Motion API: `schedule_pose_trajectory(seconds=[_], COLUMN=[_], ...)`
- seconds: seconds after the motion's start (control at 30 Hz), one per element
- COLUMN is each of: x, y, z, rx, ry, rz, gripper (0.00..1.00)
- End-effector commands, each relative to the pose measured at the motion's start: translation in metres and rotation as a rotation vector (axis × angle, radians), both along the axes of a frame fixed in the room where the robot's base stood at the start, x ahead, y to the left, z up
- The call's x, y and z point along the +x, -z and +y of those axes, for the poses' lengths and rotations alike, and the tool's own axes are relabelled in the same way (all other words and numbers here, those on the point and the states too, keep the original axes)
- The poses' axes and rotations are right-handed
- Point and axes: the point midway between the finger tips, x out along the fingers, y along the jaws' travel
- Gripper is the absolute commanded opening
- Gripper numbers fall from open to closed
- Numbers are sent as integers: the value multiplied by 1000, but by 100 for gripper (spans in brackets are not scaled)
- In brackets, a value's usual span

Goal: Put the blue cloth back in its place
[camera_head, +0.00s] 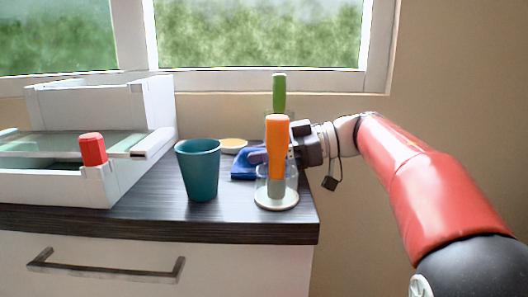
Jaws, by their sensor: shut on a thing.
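The blue cloth (241,165) lies in a crumpled patch on the dark countertop, behind and left of a stand with an orange-handled tool. My gripper (268,155) reaches in from the right, behind that stand, and is shut on the blue cloth. Its fingers are partly hidden by the orange handle and the clear part of the stand. I cannot tell whether the cloth is lifted off the counter.
A teal cup (198,170) stands left of the cloth. The orange-handled tool (277,143) on its round stand (276,201) is close in front of my gripper, with a green handle (279,93) behind. A shallow bowl (233,145) sits behind. A white lift-up cabinet (90,110) with a red object (92,149) stands left.

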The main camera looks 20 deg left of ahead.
Motion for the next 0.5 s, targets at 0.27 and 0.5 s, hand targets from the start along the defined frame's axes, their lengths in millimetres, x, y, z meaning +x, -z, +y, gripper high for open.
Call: schedule_pose_trajectory(seconds=[0.27,0.5], x=[0,0], y=[0,-2], z=[0,0], rx=[0,0], ry=[0,0], rz=[0,-1], gripper=[45,45])
